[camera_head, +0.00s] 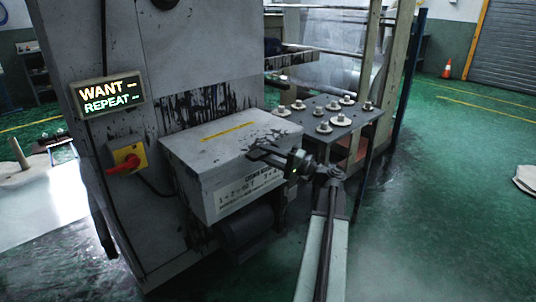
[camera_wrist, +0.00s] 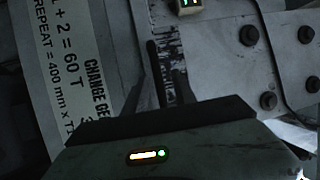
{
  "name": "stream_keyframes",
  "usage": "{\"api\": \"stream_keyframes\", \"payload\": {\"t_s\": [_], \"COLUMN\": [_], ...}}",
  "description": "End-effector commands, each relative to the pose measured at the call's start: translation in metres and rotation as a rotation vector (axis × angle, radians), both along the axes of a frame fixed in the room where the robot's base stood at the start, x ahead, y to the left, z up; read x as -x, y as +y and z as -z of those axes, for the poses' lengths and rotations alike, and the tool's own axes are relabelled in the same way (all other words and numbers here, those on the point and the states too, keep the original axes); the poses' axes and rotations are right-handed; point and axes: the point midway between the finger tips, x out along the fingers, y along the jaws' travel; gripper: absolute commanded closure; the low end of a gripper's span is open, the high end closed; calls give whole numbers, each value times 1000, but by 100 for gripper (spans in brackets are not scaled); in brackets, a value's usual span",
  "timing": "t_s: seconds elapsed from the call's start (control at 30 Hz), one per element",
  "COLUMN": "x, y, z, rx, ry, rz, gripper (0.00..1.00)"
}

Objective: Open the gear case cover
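The gear case cover (camera_head: 225,140) is a pale grey box with a yellow strip on its scuffed top and a printed label on its front. It sits level on the machine's side and looks closed. My gripper (camera_head: 257,152) is at the cover's right end, close to its top edge. In the wrist view the label (camera_wrist: 72,60) fills the left side. There the two dark fingers of my gripper (camera_wrist: 164,72) stand apart with a narrow gap between them. I see nothing clearly held. Whether the fingers touch the cover is hard to tell.
A dark plate with several pale round pieces (camera_head: 323,127) stands right behind my arm. A red rotary switch (camera_head: 126,158) and a lit WANT/REPEAT display (camera_head: 107,95) are on the machine's left. A dark cylinder (camera_head: 247,230) is below the cover. The green floor at right is mostly clear.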

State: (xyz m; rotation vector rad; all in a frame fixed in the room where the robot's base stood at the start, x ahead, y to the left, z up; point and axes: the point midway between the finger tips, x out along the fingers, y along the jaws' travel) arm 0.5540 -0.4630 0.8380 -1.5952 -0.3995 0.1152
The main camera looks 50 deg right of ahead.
Motion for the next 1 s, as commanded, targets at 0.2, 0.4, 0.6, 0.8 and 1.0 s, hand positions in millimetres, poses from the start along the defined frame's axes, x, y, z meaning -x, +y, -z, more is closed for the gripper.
{"api": "stream_keyframes", "payload": {"t_s": [0.2,0.4,0.6,0.8,1.0], "x": [1,1,1,1,2], "y": [0,-1,-1,-1,-2], "z": [0,0,1,1,1], "rx": [0,0,0,0,0], "ry": [0,1,1,1,2], "rz": [1,1,2,2,2], "gripper": [82,100,100,100,100]}}
